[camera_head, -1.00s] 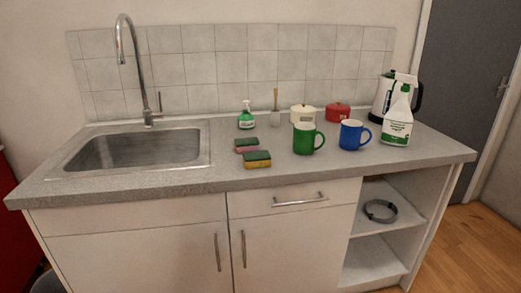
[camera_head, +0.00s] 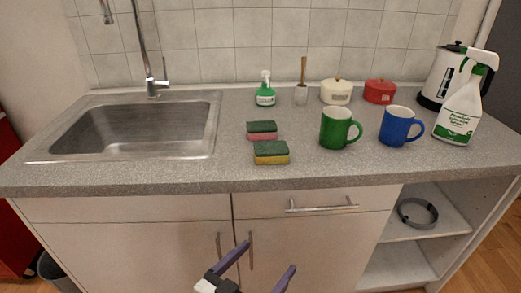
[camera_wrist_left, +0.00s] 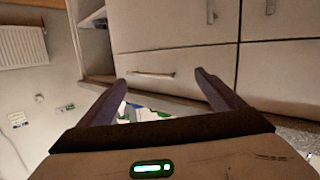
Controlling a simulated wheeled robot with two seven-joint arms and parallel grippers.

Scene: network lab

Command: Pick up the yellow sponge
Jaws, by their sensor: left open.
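The yellow sponge (camera_head: 271,158) with a dark green top lies on the grey counter near its front edge. A pink sponge (camera_head: 261,136) with a green top lies just behind it. My left gripper (camera_head: 268,262) is open and empty, in front of the cabinet doors and below the counter's front edge, apart from the sponge. In the left wrist view its two fingers (camera_wrist_left: 160,95) are spread, with cabinet fronts beyond. The yellow sponge cannot be made out in the wrist view. My right gripper does not show.
A green mug (camera_head: 335,128) and a blue mug (camera_head: 397,127) stand right of the sponges. The sink (camera_head: 135,128) is at left. The counter (camera_head: 225,170) before the sponges is clear.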

